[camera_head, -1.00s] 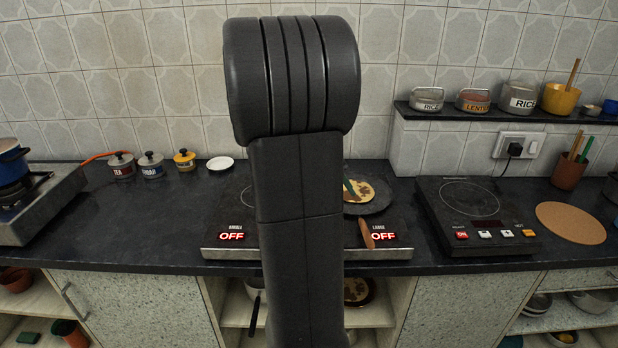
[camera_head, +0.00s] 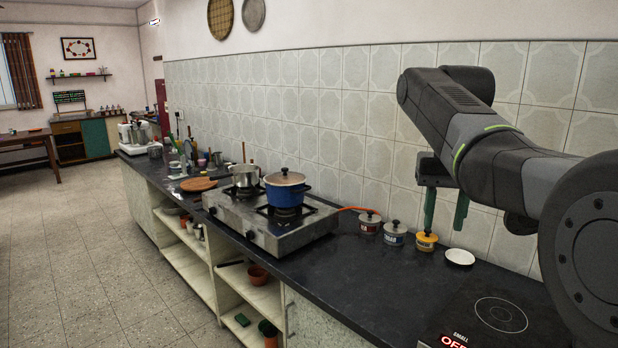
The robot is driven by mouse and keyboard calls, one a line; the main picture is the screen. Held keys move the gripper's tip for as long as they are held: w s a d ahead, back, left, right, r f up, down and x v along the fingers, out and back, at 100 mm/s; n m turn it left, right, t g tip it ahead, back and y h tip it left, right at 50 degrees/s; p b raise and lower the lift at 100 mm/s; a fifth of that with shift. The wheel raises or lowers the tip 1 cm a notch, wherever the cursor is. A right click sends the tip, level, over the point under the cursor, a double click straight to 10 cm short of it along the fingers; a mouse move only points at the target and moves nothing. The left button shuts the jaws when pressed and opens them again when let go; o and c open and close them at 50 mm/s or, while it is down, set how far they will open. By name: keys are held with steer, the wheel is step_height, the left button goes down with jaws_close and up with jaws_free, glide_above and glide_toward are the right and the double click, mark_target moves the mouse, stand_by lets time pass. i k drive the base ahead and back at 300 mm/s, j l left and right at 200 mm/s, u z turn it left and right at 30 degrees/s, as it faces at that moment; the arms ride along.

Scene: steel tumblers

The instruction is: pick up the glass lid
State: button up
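I cannot make out a glass lid for certain in this view. A blue pot (camera_head: 287,194) with an orange-brown lid (camera_head: 285,178) stands on the front burner of the gas stove. A steel pot (camera_head: 245,176) stands on the burner behind it, and its top is too small to tell. My gripper (camera_head: 445,229) hangs at the right with its two green fingers pointing down and apart. Nothing shows between them. It appears above the back of the counter, close to the small canisters in the picture.
The gas stove (camera_head: 262,232) sits on the dark counter (camera_head: 350,288). Several small canisters, including a yellow one (camera_head: 427,243), and a white saucer (camera_head: 460,257) stand near the wall. An induction cooktop (camera_head: 500,315) is at lower right. The tiled floor (camera_head: 90,260) at left is clear.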

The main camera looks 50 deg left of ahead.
mark_target(284, 176)
steer(key=j+z, duration=0.4)
steer(key=j, duration=0.25)
steer(key=k+j+z, duration=0.15)
steer(key=j+z, duration=0.3)
steer(key=j, duration=0.15)
steer(key=k+j, duration=0.1)
steer(key=j, duration=0.35)
steer(key=k+j, duration=0.15)
steer(key=j, duration=0.3)
steer(key=k+j+z, duration=0.1)
steer(key=j, duration=0.35)
steer(key=k+j, duration=0.15)
steer(key=j, duration=0.3)
steer(key=k+j, duration=0.15)
steer(key=j, duration=0.3)
steer(key=k+j+z, duration=0.1)
steer(key=j, duration=0.3)
steer(key=k+j, duration=0.15)
steer(key=j, duration=0.3)
steer(key=k+j, duration=0.15)
steer(key=j, duration=0.3)
steer(key=z, duration=0.05)
